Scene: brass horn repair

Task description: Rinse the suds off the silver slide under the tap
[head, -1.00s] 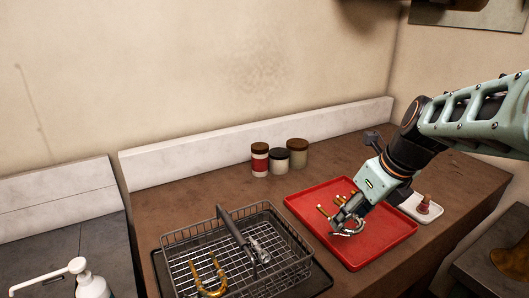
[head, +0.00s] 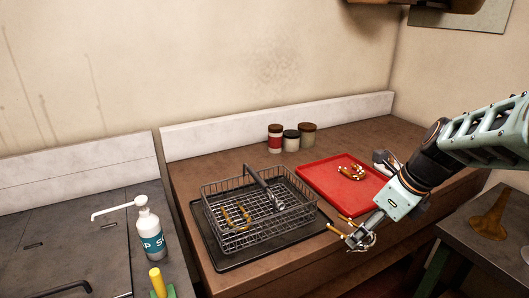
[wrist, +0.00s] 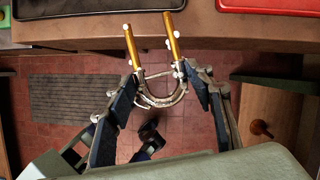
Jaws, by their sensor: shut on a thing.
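My gripper (head: 360,240) is shut on the silver slide, a U-shaped piece with a silver bow and two brass-coloured legs. I hold it in front of the bench's front edge, above the floor. In the wrist view, the silver slide (wrist: 160,101) sits between the two dark fingers of my gripper (wrist: 160,88), with its legs pointing toward the bench. White blobs of suds (wrist: 169,44) cling to its legs and bow. I cannot make out a tap in these views.
A wire basket (head: 292,222) holding a brass U-shaped piece (head: 237,217) stands on a dark mat. The red tray (head: 325,187) holds another brass piece with white blobs (head: 350,172). A soap bottle (head: 150,238) stands on the left counter (head: 100,225). Several jars (head: 291,140) stand behind.

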